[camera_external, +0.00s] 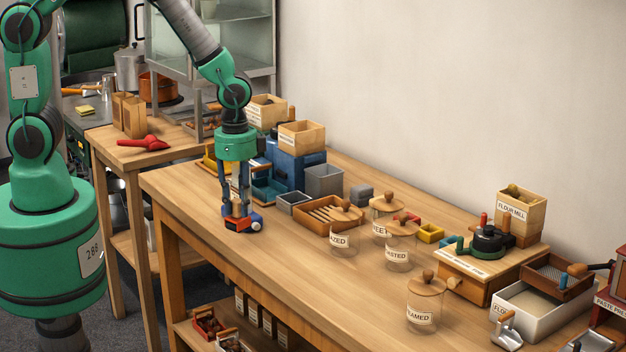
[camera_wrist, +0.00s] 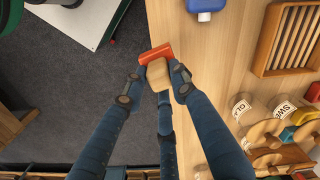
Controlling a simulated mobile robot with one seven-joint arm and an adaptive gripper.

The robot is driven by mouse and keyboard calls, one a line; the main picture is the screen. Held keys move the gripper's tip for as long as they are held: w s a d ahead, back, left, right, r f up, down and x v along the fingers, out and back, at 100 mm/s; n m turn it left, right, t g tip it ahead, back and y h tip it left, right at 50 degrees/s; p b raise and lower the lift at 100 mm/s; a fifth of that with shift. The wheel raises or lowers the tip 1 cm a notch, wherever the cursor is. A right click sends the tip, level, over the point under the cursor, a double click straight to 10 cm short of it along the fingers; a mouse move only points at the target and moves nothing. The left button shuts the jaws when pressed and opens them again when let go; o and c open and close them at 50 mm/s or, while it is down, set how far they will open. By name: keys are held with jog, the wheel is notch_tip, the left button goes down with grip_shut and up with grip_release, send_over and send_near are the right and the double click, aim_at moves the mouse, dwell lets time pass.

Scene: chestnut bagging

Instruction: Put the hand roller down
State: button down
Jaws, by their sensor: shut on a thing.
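My gripper (camera_external: 236,208) is at the front edge of the long wooden table (camera_external: 185,190), pointing down. In the wrist view its fingers (camera_wrist: 156,84) are closed around the pale wooden part (camera_wrist: 158,72) of the hand roller. The red part of the hand roller (camera_wrist: 155,53) sticks out beyond the fingertips, over the table edge in that view. In the external view the red part (camera_external: 237,225) shows low under the fingers; I cannot tell whether it touches the tabletop. A blue container with a white cap (camera_external: 255,216) lies close beside it; it also shows in the wrist view (camera_wrist: 205,5).
A slatted wooden tray (camera_external: 302,222), a grey bin (camera_external: 324,181) and labelled glass jars (camera_external: 345,240) stand to the right. A flour mill (camera_external: 488,243) and a white box (camera_external: 530,310) are farther right. The front strip of tabletop right of my gripper is clear. A side table (camera_external: 120,150) stands at left.

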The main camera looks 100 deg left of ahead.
jog(key=w+d+m, duration=0.3)
jog(key=w+d, duration=0.2)
jog(key=d, duration=0.5)
jog(key=shift+w+d+m, duration=0.15)
jog(key=shift+d+m, duration=0.15)
jog(key=shift+f, duration=0.1)
jog(key=w+a+f, duration=0.1)
jog(key=w, duration=1.5)
jog(key=shift+f+b, duration=0.2)
jog(key=shift+b, duration=0.1)
jog(key=shift+f, duration=0.1)
jog(key=shift+f+b, duration=0.3)
jog(key=shift+f, duration=1.4)
